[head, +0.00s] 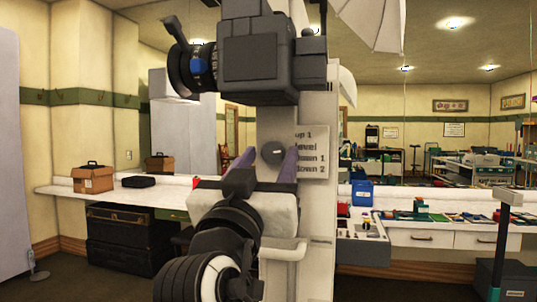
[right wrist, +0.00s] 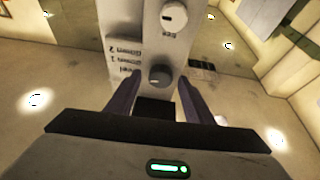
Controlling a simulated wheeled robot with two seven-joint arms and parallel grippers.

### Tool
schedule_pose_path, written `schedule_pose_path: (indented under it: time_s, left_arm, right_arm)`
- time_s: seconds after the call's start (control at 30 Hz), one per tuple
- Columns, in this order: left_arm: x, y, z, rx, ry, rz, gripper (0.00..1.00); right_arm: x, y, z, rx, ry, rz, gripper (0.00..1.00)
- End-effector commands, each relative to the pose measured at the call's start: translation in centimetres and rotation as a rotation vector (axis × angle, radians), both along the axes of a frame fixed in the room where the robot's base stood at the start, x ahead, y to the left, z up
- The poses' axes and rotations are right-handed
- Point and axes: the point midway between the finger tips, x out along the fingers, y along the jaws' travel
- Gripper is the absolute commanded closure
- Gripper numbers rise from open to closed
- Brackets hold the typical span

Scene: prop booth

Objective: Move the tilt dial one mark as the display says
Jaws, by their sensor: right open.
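The grey tilt dial (head: 272,152) is on the front of the pale camera column, beside a plate (head: 312,153) marked "up 1", "level", "down 1", "down 2". The dial also shows in the right wrist view (right wrist: 158,75), with the plate (right wrist: 123,58) on its left. My right gripper (head: 271,160) is open, its purple fingers on either side of the dial. In the right wrist view the fingertips (right wrist: 160,80) flank the dial's lower part; contact cannot be told. The dial's pointer is too small to read. I cannot make out a display. My left gripper is out of view.
A big dark camera (head: 262,62) sits atop the column, above my gripper. A second, white knob (right wrist: 173,17) is on the column near the dial. A white umbrella (head: 370,22) hangs at the upper right. A counter with a blue box (head: 362,193) stands behind.

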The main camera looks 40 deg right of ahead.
Motion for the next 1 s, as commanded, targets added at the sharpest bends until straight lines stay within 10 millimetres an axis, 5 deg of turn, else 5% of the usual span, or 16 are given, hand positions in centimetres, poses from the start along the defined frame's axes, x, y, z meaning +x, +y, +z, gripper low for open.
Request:
schedule_pose_path:
  time_s: [0.27, 0.53, 1.0]
  left_arm:
    - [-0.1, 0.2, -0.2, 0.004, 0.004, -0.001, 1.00]
    - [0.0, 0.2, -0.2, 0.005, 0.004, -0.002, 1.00]
    - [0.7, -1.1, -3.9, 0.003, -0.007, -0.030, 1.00]
  right_arm:
    - [0.1, -0.2, 0.1, 0.000, 0.000, 0.000, 0.52]
    - [0.1, -0.1, 0.1, 0.000, 0.000, 0.000, 0.93]
    - [0.3, 0.1, -0.5, 0.172, -0.199, 0.003, 0.93]
